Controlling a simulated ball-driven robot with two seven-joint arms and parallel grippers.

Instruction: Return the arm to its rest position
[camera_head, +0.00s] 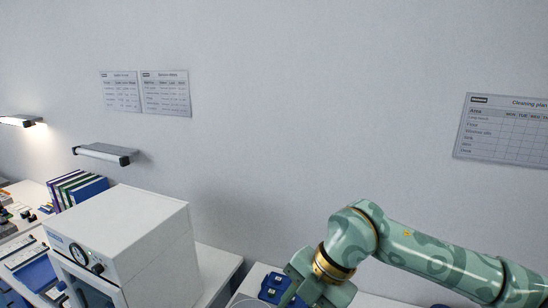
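My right arm comes in from the right edge, green with a darker swirl pattern and a brass-coloured ring near the wrist. My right gripper (314,288) points down at the bottom edge of the view, over the white bench. Its fingertips are cut off or hidden, so I cannot tell whether it is open or holds anything. A dark blue object (274,288) with small light marks is just left of it; I cannot tell whether they touch. My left gripper is not in view.
A white box-shaped machine (125,240) with a round gauge stands at lower left. Binders (77,190) stand behind it. Wall lamps (105,153) and printed charts (505,130) are on the grey wall. The space before the wall above the arm is clear.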

